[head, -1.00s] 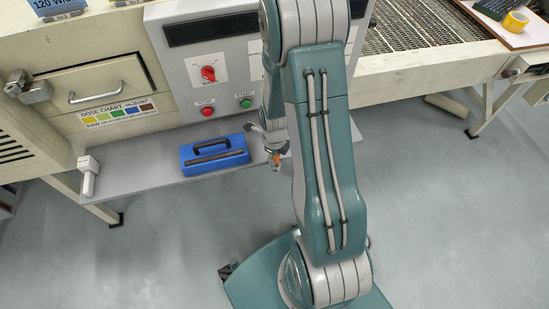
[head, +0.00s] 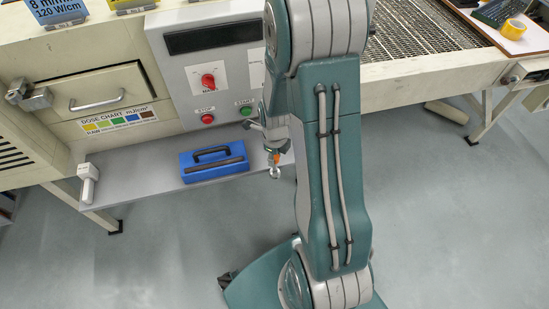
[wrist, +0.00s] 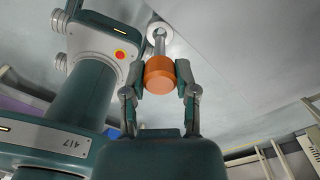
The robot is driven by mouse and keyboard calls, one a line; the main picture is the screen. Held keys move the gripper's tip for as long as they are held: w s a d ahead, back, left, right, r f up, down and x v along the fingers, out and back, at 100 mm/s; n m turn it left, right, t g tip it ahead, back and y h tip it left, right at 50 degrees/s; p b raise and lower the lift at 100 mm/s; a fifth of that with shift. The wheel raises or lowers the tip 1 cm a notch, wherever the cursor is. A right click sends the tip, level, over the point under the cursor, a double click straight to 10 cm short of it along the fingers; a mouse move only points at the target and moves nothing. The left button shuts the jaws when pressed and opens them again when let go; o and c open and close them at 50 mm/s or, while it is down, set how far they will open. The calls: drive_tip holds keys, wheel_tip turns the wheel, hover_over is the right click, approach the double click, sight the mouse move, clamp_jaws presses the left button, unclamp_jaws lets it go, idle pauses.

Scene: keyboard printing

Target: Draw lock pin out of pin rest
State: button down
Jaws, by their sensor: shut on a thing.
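My gripper (wrist: 159,70) is shut on the orange grip of the lock pin (wrist: 159,76) in the wrist view, with one finger on each side. A short metal shaft runs from the grip to a pale ring (wrist: 160,27) at its far end. I cannot tell whether that ring belongs to the pin or to the pin rest. In the head view my gripper (head: 271,148) is by the right part of the grey shelf. The orange grip (head: 274,158) and bright ring (head: 275,172) show below it. No other part of the pin rest is clear.
A blue case (head: 213,163) with a dark handle lies on the grey shelf (head: 145,190). A white upright device (head: 88,183) stands at its left end. The control panel (head: 213,75) with a red knob rises behind. The floor in front is clear.

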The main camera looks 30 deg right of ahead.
drive_tip(key=shift+r, duration=0.1)
drive_tip(key=shift+r, duration=1.95)
